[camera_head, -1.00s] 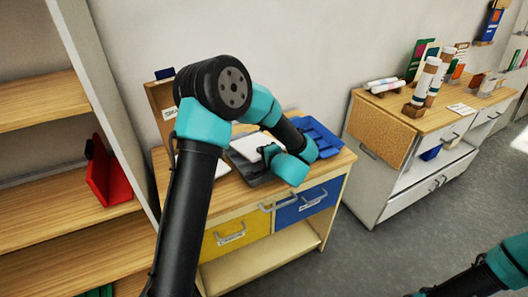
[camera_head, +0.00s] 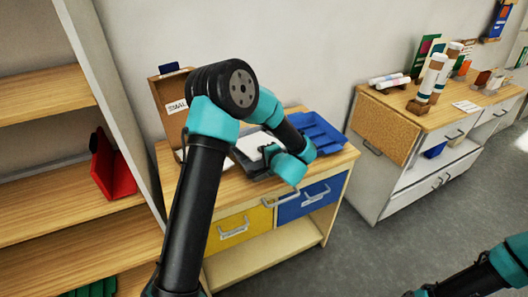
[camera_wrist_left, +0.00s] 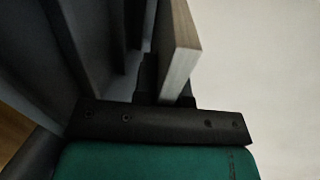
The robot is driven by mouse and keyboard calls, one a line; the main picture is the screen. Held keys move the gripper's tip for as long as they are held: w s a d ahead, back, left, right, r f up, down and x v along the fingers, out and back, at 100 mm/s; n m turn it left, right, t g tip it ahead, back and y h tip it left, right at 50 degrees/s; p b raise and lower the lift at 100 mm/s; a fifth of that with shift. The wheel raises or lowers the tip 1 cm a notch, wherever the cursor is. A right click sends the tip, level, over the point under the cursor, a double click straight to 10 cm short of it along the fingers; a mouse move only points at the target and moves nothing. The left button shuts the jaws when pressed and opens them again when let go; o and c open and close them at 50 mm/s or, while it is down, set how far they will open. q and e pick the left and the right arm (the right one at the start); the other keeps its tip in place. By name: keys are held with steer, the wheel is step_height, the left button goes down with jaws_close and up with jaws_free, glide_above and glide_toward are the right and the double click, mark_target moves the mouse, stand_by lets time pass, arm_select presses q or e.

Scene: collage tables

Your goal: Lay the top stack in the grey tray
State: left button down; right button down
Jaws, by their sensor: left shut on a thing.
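The grey tray (camera_head: 242,163) lies on the small wooden bench, partly hidden behind my left arm. A white stack (camera_head: 250,143) shows over the tray beside my left gripper (camera_head: 270,152). In the left wrist view a slab with a brownish face and a pale edge (camera_wrist_left: 182,62) stands in the jaws, and my left gripper is shut on it. Dark grey walls (camera_wrist_left: 88,45) rise close to its left. I cannot tell whether the stack touches the tray floor. The right arm shows only at the bottom right, and its jaws are not visible.
A blue compartment tray (camera_head: 315,135) stands right of the grey tray. An open box with a label (camera_head: 172,108) stands at the bench's back left. Below are a yellow drawer (camera_head: 236,232) and a blue drawer (camera_head: 305,202). A red bin (camera_head: 115,170) sits on the left shelf.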

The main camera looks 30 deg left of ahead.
arm_select(q)
steer(key=shift+f, duration=0.15)
steer(key=c, duration=1.1)
jaws_free()
steer(key=shift+f, duration=0.1)
steer(key=o, duration=0.4)
steer(key=shift+s, duration=0.1)
steer(key=shift+v, duration=4.5)
steer(key=shift+w, duration=0.25)
